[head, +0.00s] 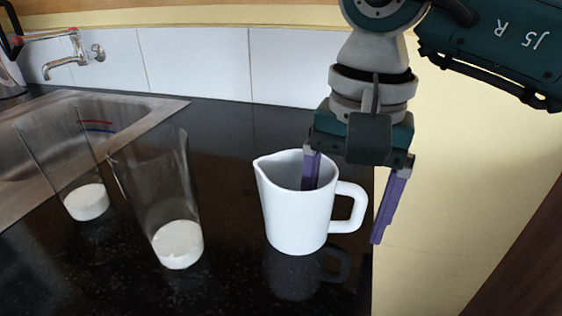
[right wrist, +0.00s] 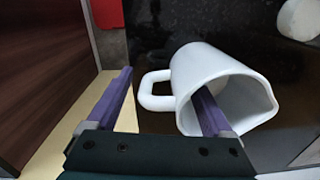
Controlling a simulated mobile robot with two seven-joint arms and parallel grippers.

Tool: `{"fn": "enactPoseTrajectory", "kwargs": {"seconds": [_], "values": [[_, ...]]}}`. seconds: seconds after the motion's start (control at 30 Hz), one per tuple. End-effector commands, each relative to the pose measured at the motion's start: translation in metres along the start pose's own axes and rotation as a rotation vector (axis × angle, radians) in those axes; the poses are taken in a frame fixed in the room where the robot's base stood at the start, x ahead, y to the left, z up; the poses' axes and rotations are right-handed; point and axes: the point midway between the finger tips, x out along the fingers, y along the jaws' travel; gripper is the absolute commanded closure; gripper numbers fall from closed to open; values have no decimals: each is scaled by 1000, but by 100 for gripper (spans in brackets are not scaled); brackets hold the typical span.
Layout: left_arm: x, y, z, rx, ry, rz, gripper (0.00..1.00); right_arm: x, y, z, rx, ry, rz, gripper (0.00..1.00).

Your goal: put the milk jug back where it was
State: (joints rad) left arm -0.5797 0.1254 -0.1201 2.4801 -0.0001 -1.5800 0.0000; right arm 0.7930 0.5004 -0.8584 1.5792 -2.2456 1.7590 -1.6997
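The white milk jug (head: 292,222) stands upright on the black counter, close to its right edge. Its spout points left and its handle right. My right gripper (head: 343,215) is above the jug with its purple fingers spread. One finger reaches down into the jug's mouth and the other hangs outside, beyond the handle. The right wrist view also shows the jug (right wrist: 198,72), with one finger of the open gripper (right wrist: 165,80) inside the rim and the other past the handle. Whether the inner finger touches the wall I cannot tell. My left gripper is out of view.
Two clear glasses with a little milk, a nearer one (head: 178,242) and a farther one (head: 86,201), stand left of the jug. A metal sink (head: 150,108) with a wall tap (head: 72,62) is at the back left. Dark counter (head: 225,125) behind the jug is free.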

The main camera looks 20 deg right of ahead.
Motion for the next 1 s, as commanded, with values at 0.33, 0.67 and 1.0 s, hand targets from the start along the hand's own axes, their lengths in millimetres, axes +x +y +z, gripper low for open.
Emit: {"fn": "enactPoseTrajectory", "kwargs": {"seconds": [0.33, 0.67, 1.0], "values": [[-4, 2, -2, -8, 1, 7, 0, -14, -1, -1, 0, 3, -3, 15], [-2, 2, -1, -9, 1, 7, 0, -86, -1, -1, -1, 5, -3, 15], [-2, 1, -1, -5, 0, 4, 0, -123, 0, 0, 1, 0, 0, 15]]}}
